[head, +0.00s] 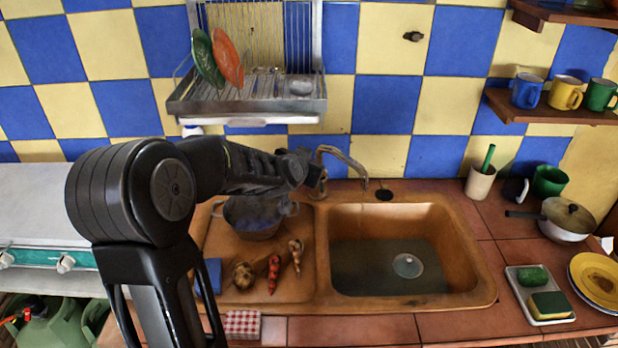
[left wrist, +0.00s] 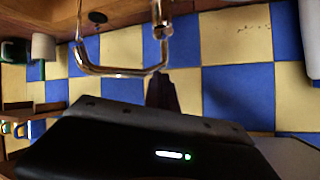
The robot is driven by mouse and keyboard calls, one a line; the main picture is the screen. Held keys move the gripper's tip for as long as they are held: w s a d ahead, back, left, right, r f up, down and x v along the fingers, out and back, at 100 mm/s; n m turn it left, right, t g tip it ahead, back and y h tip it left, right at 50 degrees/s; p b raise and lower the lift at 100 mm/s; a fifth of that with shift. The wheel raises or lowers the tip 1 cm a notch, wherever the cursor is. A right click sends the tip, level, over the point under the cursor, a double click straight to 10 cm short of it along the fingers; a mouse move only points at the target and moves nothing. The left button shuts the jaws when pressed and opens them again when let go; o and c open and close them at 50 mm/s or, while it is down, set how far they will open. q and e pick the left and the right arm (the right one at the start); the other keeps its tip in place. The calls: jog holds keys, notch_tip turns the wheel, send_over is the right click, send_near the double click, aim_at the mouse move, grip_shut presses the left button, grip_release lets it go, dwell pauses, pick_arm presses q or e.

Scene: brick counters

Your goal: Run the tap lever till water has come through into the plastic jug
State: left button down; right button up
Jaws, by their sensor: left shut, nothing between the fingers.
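The metal tap (head: 343,157) stands behind the sink, its curved spout reaching right over the back of the basin. It also shows in the left wrist view (left wrist: 120,71), close to my gripper. No stream of water shows below the spout. My left gripper (head: 304,166) is shut and empty, right beside the tap's base. Its dark fingers also show in the left wrist view (left wrist: 164,92). I cannot make out the lever clearly, nor whether the fingers touch it. No jug shows in the basin. Green plastic containers (head: 62,328) are at the lower left. My right gripper is out of view.
The brown sink (head: 470,285) has a dark-bottomed basin with a drain. A pot (head: 256,217) and several vegetables lie on its left side. A dish rack (head: 250,105) hangs above my arm. A lidded pan (head: 566,220) and a sponge tray (head: 513,274) stand at right.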

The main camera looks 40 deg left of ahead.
pick_arm(q)
jog(key=w+a+f, duration=0.1)
jog(key=f, duration=0.1)
jog(key=w+f, duration=0.1)
jog(key=f, duration=0.1)
jog(key=w+a+f+b, duration=0.1)
jog(key=f, duration=0.1)
jog(key=shift+w+a, duration=0.3)
jog(key=shift+w, duration=0.1)
jog(key=shift+f, duration=0.35)
jog(key=shift+s, duration=0.1)
